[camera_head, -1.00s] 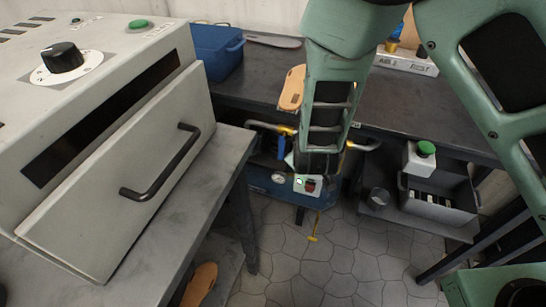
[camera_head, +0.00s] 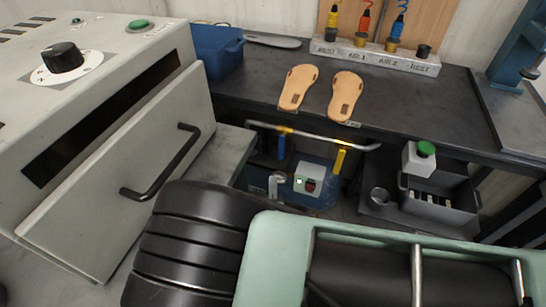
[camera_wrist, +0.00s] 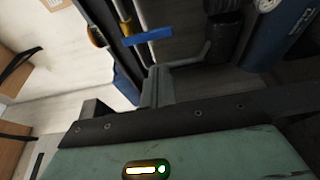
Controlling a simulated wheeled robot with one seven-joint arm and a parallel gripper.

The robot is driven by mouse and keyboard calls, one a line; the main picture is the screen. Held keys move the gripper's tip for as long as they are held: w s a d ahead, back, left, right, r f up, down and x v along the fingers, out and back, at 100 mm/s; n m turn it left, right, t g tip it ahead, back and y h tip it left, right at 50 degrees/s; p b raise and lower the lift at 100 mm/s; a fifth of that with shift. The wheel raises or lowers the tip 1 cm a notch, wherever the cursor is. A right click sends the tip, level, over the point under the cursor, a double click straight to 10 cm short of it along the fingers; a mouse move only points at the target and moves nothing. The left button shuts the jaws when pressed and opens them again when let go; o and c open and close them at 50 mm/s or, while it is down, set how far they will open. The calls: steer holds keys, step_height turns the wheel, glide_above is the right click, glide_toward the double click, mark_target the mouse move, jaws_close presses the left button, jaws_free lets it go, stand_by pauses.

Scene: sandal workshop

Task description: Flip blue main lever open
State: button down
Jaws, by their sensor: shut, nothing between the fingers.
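The blue lever (camera_head: 281,146) hangs down from the pale pipe (camera_head: 318,138) under the bench, at its left part, in the head view. In the wrist view the blue lever (camera_wrist: 147,37) lies crosswise to the pipe. My gripper (camera_wrist: 156,74) shows as narrow grey fingers, shut and empty, just below the blue lever in the picture. I cannot tell the exact gap, but no grip on the lever shows. In the head view the gripper is not visible; my arm fills the lower foreground. A yellow lever (camera_head: 340,160) hangs from the pipe's right part.
A blue tank (camera_head: 258,180) with a gauge and a small switch box (camera_head: 308,180) sit below the pipe. A grey machine (camera_head: 110,170) with a black handle stands left. A grey bin (camera_head: 438,203) stands right. Two sandal soles (camera_head: 345,95) lie on the dark bench (camera_head: 400,110).

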mark_target(283, 145)
steer(key=w+p, duration=0.1)
steer(key=w, duration=0.9)
steer(key=shift+p, duration=0.3)
